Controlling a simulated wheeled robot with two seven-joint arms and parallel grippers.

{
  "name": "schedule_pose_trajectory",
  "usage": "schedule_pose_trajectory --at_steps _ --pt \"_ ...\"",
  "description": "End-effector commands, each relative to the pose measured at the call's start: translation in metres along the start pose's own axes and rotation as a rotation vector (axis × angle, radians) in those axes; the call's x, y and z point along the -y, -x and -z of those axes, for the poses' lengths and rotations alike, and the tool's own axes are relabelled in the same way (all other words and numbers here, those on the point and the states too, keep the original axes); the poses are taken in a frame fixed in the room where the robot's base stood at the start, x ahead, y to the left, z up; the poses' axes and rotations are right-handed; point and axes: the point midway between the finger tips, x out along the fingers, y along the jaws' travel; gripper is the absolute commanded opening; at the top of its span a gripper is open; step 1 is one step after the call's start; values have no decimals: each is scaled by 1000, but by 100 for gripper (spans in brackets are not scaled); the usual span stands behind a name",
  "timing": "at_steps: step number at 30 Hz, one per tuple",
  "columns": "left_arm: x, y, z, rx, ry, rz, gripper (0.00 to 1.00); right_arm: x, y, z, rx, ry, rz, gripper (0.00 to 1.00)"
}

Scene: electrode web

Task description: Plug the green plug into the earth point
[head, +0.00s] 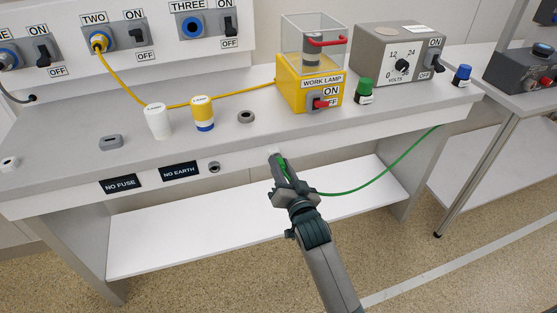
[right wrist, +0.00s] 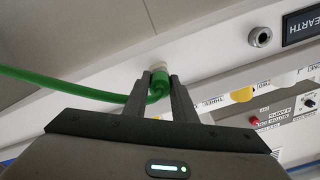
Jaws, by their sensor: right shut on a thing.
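The green plug (right wrist: 160,84) is between the two fingers of my right gripper (right wrist: 162,90), which is shut on it. In the head view the right gripper (head: 279,164) is at the bench's front face, and the fingers hide most of the plug. A pale piece shows at the plug's far end, against or very near the front face; I cannot tell whether it touches. The earth point, a round metal socket (head: 214,167), is beside the NO EARTH label (head: 180,171), left of the gripper. It also shows empty in the right wrist view (right wrist: 260,36). My left gripper is not in view.
A green lead (head: 372,185) runs from the plug rightwards to the bench edge. A yellow work lamp box (head: 295,92), a grey volts box (head: 378,60) and several coloured caps stand on the bench top. A lower white shelf (head: 190,238) lies below.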

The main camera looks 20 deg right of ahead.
Motion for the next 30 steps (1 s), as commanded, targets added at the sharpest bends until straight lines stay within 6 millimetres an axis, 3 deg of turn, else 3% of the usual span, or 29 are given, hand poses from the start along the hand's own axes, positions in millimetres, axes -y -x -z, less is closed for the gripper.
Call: schedule_pose_trajectory --at_steps 30 --pt "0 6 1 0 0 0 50 0 8 0 -1 -1 0 0"
